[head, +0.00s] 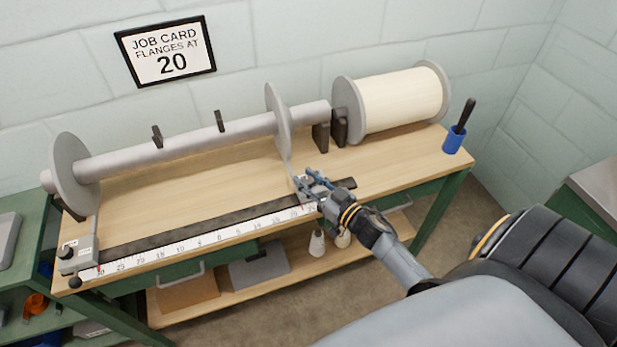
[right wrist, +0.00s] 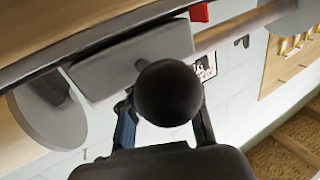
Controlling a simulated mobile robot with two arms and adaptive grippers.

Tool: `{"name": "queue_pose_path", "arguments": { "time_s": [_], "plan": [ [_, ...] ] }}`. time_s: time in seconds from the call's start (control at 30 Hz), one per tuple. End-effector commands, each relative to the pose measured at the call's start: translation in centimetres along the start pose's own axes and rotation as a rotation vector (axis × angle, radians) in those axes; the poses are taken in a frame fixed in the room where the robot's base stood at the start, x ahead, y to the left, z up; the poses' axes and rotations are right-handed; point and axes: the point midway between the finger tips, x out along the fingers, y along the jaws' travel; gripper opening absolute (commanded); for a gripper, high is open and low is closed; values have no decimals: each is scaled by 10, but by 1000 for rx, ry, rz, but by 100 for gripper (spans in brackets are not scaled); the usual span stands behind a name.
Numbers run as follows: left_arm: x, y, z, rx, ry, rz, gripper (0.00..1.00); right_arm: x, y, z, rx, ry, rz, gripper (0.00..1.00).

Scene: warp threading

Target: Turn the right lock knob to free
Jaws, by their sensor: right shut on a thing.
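My right gripper (head: 313,183) is at the right slide block of the scale rail, below the right flange (head: 279,120). In the right wrist view, a black ball-shaped knob (right wrist: 168,93) sits between its two blue fingers, in front of the grey slide block (right wrist: 125,65). The right gripper is shut on this right lock knob. In the head view the gripper hides the knob and most of its block. The knob's turn angle cannot be read. My left gripper is not in view.
The left slide block (head: 79,256) with black knobs stands at the scale's left end, under the left flange (head: 75,174). The white scale (head: 190,243) runs along the bench front. A yarn spool (head: 399,100) and blue cup (head: 454,140) stand at the right.

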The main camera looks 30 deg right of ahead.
Motion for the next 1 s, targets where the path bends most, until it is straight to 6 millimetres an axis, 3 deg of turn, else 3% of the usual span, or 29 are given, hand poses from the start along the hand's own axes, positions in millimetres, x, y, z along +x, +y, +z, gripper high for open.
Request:
{"name": "queue_pose_path", "arguments": {
  "time_s": [0.3,0.67,0.7,0.8,1.0],
  "plan": [
    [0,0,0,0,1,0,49,0,3,0,-3,-1,-174,0],
    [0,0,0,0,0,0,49,0,2,-1,1,0,-190,0],
    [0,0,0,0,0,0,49,0,2,-1,1,0,-190,33],
    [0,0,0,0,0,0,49,0,2,-1,1,0,-190,53],
    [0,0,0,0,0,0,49,0,2,0,1,0,-190,55]
  ]
}}
